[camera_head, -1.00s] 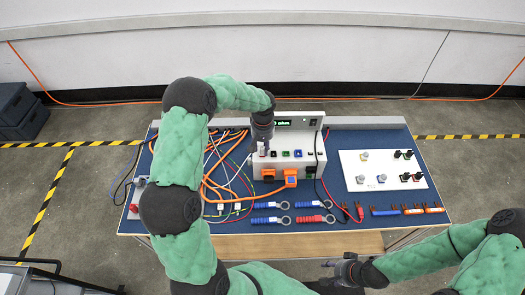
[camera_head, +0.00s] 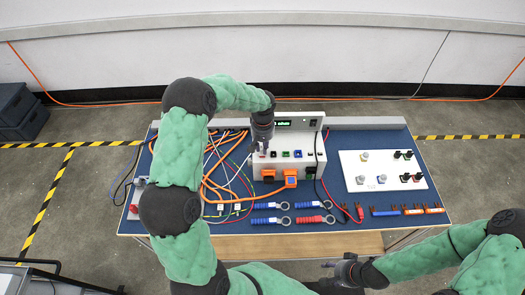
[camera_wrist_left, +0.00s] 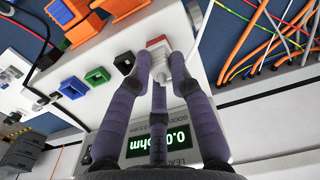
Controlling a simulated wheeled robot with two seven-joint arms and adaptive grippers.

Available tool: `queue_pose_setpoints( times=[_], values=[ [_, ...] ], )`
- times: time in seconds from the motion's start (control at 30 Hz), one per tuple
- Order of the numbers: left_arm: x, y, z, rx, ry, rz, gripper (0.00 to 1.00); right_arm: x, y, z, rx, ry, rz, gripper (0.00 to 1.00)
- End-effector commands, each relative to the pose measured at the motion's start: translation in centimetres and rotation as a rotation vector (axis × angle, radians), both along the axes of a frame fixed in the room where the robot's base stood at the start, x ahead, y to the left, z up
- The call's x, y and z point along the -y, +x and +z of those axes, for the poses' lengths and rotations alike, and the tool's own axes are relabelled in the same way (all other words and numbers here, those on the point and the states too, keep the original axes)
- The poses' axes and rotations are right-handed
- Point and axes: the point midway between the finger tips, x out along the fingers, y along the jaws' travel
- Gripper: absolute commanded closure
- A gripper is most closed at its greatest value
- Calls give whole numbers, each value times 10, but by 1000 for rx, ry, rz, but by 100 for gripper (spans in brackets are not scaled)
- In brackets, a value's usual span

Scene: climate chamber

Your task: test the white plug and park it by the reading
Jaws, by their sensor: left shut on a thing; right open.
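My left gripper (camera_head: 262,150) is shut at the left end of the white tester's front (camera_head: 303,166). In the left wrist view its fingers (camera_wrist_left: 162,62) close around a white plug (camera_wrist_left: 181,70) beside a red-edged socket (camera_wrist_left: 157,42). How deep the plug sits is hidden by the fingers. The tester's display (camera_wrist_left: 165,143) is lit green and reads about 0.0 ohm; its last digit is hidden by a finger. Blue (camera_wrist_left: 73,88), green (camera_wrist_left: 97,76) and black (camera_wrist_left: 124,61) sockets line up beside it. My right gripper (camera_head: 330,272) is open and empty before the table's front edge.
A white board (camera_head: 350,176) with several grey and black plugs lies at the right. Orange cables (camera_head: 212,188) crowd the left. Blue and red ring-ended pieces (camera_head: 313,219) lie in front of the tester. Small blue and orange blocks (camera_head: 385,211) sit near the front right edge.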

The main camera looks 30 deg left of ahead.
Motion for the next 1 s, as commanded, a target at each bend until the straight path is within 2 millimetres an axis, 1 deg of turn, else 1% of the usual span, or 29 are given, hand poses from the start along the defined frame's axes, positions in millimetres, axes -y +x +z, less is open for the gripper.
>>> queue_pose_setpoints(
  times=[0.47, 1.0],
  values=[
    [0, 0, 4, 0, 0, 0, 100, 0, 0, 2, 0, 0, 0, 51],
    [0, 0, 22, 0, 0, -1, 100, 0, 0, 11, 0, 0, 0, 51]
  ],
)
